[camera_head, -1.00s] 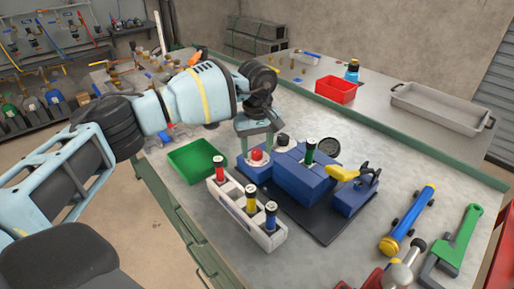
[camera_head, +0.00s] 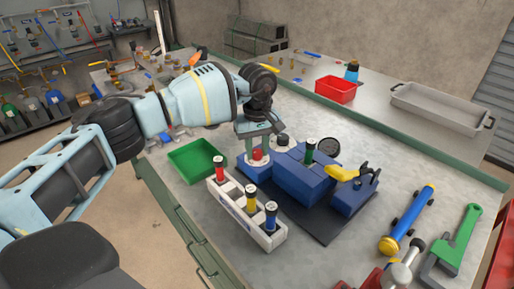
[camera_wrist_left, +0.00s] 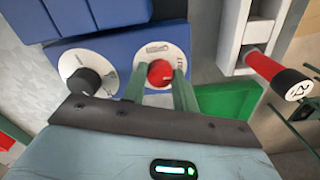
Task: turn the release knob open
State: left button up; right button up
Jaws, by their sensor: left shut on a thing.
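The blue receiver block (camera_head: 300,182) stands on a dark mat on the bench. A red knob (camera_head: 257,154) sits on a round white plate at its left end. The red knob also shows in the left wrist view (camera_wrist_left: 160,73), between the two green fingers of my left gripper (camera_wrist_left: 160,80). My left gripper (camera_head: 257,148) comes down from above and is shut on the red knob. A black knob (camera_wrist_left: 84,81) on a second white plate is beside it, untouched; in the head view it is just right of the gripper (camera_head: 282,140). My right gripper is not in view.
A white rack (camera_head: 246,222) with red, yellow and blue-capped cylinders stands in front. A green tray (camera_head: 193,160) is to the left.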

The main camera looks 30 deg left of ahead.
pick_arm(q)
jog(key=n+p, duration=0.1)
jog(key=n, duration=0.3)
jog(key=shift+r+p, duration=0.2)
jog(key=shift+p, duration=0.2)
jog(key=n+p, duration=0.2)
jog(key=n, duration=0.3)
jog(key=shift+n, duration=0.4)
jog(key=n+p, duration=0.1)
jog(key=n, duration=0.3)
jog(key=shift+f+n+p, duration=0.15)
jog(key=shift+n+p, duration=0.4)
jog(key=shift+n, duration=1.25)
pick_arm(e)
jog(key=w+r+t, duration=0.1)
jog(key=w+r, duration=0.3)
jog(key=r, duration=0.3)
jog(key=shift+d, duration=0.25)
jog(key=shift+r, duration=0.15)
pick_arm(q)
jog(key=o, duration=1)
